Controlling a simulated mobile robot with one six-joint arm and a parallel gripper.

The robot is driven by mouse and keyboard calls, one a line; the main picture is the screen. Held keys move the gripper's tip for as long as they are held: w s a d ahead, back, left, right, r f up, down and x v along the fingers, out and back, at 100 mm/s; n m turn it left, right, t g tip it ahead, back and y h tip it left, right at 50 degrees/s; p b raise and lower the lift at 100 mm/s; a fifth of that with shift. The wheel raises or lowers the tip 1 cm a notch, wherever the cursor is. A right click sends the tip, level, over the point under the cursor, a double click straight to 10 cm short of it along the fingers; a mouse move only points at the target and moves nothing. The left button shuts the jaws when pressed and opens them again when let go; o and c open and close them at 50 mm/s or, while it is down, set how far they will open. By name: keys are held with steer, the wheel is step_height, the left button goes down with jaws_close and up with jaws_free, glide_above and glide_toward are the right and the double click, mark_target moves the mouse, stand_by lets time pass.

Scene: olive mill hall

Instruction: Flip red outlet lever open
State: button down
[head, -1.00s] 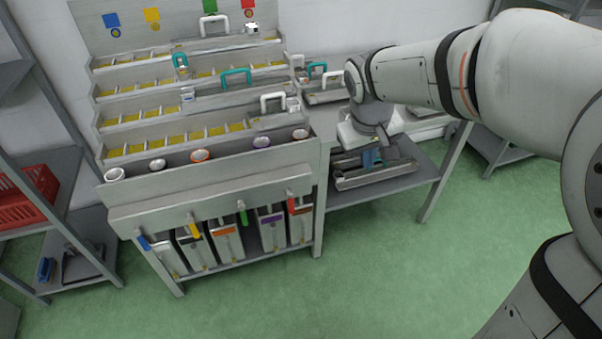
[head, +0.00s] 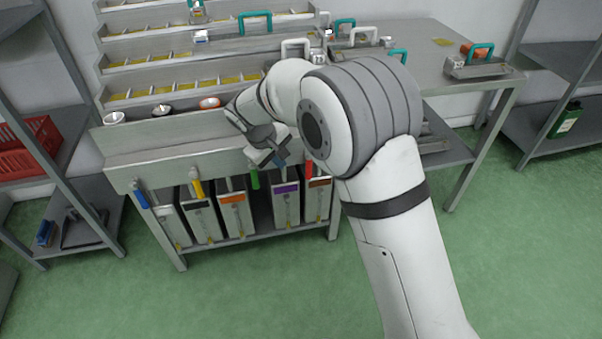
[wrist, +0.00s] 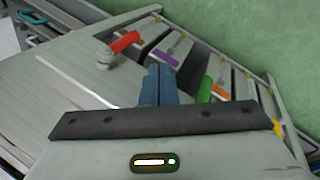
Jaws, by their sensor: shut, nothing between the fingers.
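The red lever (head: 309,168) hangs down on the front of the steel bench, rightmost in the row of levers, partly behind my arm in the head view. In the wrist view the red lever (wrist: 126,41) runs out from a grey round pivot (wrist: 104,58), upper left of the fingers. My gripper (head: 281,160) is shut and empty, with blue fingers together, between the green lever (head: 255,179) and the red one. The gripper (wrist: 158,70) shows apart from the red lever in the wrist view; the green lever (wrist: 205,89) is to its right.
Blue (head: 140,196) and yellow (head: 197,187) levers hang farther left. Several labelled bins, including the purple-labelled bin (head: 286,205), stand on the shelf below. A side table (head: 425,60) adjoins at right. Shelving (head: 60,90) with a red crate (head: 30,145) stands left. The green floor in front is clear.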

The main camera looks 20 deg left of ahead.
steer(key=shift+f, duration=0.1)
steer(key=w+d+f+b, duration=0.3)
steer(key=w+f, duration=0.3)
steer(key=f, duration=0.3)
steer(key=shift+w+d, duration=0.4)
steer(key=shift+d, duration=0.05)
steer(key=shift+d+f, duration=0.2)
steer(key=shift+f, duration=0.05)
stand_by(0.4)
